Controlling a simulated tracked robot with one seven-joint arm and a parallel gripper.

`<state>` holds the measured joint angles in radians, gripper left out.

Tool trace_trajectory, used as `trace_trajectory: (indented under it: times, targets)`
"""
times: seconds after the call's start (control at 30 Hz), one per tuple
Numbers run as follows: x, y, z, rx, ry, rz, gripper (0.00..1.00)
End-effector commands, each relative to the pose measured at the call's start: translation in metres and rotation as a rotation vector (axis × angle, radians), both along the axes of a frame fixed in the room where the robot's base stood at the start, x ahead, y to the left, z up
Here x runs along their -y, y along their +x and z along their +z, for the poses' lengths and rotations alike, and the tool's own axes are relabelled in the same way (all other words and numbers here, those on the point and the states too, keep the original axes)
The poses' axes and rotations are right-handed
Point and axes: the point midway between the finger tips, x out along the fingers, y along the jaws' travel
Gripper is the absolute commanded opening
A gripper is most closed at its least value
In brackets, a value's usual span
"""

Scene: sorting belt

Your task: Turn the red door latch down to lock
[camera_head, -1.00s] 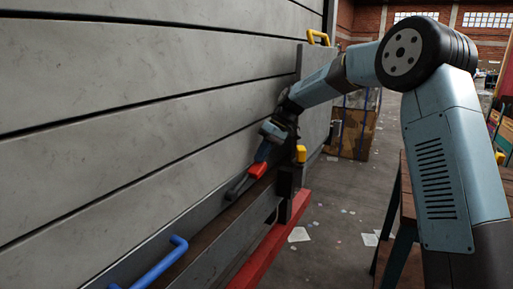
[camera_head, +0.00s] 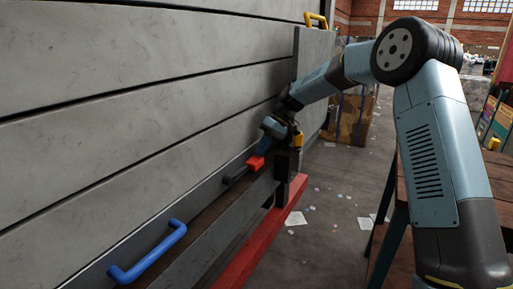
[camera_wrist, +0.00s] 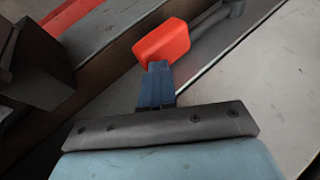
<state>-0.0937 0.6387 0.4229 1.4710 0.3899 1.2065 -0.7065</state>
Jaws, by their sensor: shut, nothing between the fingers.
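The red latch (camera_head: 256,163) has a red grip on a dark grey lever and sits low on the grey panelled door (camera_head: 150,110). In the wrist view the red grip (camera_wrist: 162,42) lies just beyond my fingertips, with its grey lever (camera_wrist: 212,17) running up to the right. My gripper (camera_head: 262,148) is at the red grip, its blue fingers closed together. In the wrist view the fingertips (camera_wrist: 158,66) overlap the near edge of the red grip; I cannot tell whether they touch it. Nothing is between the fingers.
A blue handle (camera_head: 148,253) is at the lower left of the door. A dark post (camera_head: 287,163) and a red rail (camera_head: 262,235) stand close to the right of my gripper. A wooden table (camera_head: 392,200) stands on the right; the floor between is mostly clear.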

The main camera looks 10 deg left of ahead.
Motion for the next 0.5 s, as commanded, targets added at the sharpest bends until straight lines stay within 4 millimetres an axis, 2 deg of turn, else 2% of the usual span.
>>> trace_trajectory:
  times: [0.03, 0.27, 0.37, 0.5]
  targets:
    - [0.002, -0.003, -0.013, -0.015, -0.012, 0.004, 0.0]
    - [0.002, -0.003, -0.01, -0.013, -0.013, 0.004, 0.0]
    - [0.002, -0.002, -0.001, -0.01, -0.011, 0.004, 0.0]
    - [0.002, 0.001, 0.024, 0.0, -0.004, 0.002, 0.0]
